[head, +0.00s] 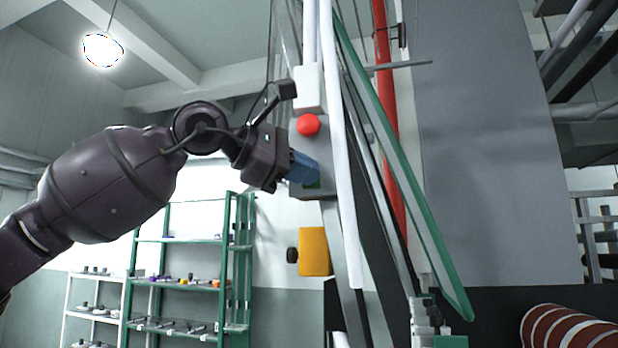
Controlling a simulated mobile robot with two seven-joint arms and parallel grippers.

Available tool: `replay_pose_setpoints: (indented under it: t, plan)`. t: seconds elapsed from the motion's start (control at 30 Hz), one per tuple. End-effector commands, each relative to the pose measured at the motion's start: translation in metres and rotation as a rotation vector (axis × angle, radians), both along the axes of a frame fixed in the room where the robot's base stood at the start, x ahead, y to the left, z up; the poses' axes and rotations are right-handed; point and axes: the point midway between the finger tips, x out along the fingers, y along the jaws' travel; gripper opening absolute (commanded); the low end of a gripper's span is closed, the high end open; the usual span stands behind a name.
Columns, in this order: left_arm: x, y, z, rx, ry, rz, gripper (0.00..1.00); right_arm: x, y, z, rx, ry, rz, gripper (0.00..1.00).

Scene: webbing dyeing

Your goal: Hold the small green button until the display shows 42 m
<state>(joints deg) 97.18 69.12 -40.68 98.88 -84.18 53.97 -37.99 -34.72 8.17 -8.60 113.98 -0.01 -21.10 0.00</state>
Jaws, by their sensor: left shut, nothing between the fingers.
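A small green button (313,184) shows at the lower part of a grey control box (318,192), partly hidden by my gripper. A round red button (308,125) sits above it on the same box. My left gripper (312,172) comes in from the left, shut and empty. Its blue fingertips are right at the green button; I cannot tell whether they press it. No display with a readable number is in view. My right gripper is not in view.
White and green posts (400,170) of the machine stand close right of the box. A yellow block (314,251) with a black knob is below. Green shelves (180,283) with small parts stand behind. A red-brown striped roll (570,328) lies at lower right.

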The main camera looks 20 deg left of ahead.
Motion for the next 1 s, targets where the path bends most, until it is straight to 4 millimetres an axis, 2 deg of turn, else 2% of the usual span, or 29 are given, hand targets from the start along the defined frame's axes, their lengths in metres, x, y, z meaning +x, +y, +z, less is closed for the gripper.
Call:
replay_pose_setpoints:
  t: [0.47,1.0]
  plan:
    - [0.0006,0.0003,-0.0004,0.0,0.001,0.001,0.0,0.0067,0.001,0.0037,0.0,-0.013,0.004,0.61]
    - [0.0006,0.0003,-0.0003,0.0,0.001,0.001,0.0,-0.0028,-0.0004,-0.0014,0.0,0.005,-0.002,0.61]
